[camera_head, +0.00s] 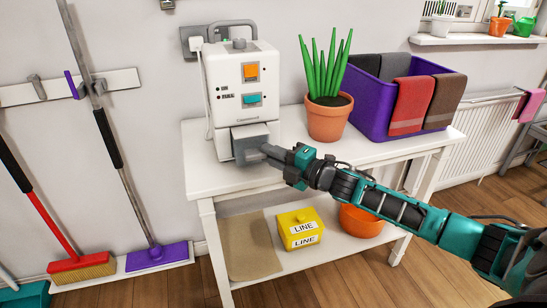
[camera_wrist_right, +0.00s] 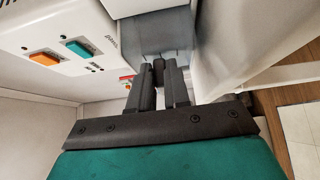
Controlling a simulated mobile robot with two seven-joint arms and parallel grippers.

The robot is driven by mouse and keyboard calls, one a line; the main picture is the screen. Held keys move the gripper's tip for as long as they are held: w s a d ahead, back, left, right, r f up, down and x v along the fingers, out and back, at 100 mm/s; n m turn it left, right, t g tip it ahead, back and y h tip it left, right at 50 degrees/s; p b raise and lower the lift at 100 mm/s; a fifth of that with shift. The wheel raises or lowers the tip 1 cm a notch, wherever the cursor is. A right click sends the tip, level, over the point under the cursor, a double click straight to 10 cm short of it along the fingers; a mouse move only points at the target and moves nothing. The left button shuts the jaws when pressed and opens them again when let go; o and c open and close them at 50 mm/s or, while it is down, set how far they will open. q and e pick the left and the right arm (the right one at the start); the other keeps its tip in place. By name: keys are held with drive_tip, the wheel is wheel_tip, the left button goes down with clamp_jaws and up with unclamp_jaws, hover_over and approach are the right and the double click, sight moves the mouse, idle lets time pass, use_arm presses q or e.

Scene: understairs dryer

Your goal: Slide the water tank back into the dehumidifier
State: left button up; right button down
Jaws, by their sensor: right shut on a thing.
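The dehumidifier (camera_head: 240,90) is a white box with an orange and a teal button, standing upright on the white table. Its grey water tank (camera_head: 250,132) shows low in the front, sticking out a little from the body. My right gripper (camera_head: 262,152) is at the front of the tank, its fingers shut on it. In the right wrist view the fingers (camera_wrist_right: 163,78) meet the grey tank front (camera_wrist_right: 158,38). How far the tank sits inside is partly hidden by the gripper. My left gripper is not in view.
A potted plant (camera_head: 328,117) stands right of the dehumidifier, with a purple bin (camera_head: 372,112) of towels behind it. The lower shelf holds a yellow box (camera_head: 300,228) and an orange bowl (camera_head: 362,220). Brooms lean at the left. The table's front left is clear.

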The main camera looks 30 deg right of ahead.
drive_tip(key=shift+w+d+b, duration=0.3)
drive_tip(key=shift+w+b, duration=0.1)
drive_tip(key=shift+w, duration=0.7)
drive_tip(key=shift+w+d+b, duration=0.25)
drive_tip(key=shift+w+b, duration=0.15)
drive_tip(key=shift+w, duration=0.65)
drive_tip(key=c, duration=1)
unclamp_jaws()
drive_tip(key=shift+s, duration=0.15)
drive_tip(key=shift+s+d, duration=0.2)
drive_tip(key=shift+s, duration=0.15)
drive_tip(key=p+v, duration=0.2)
drive_tip(key=v, duration=1)
drive_tip(key=shift+w, duration=0.1)
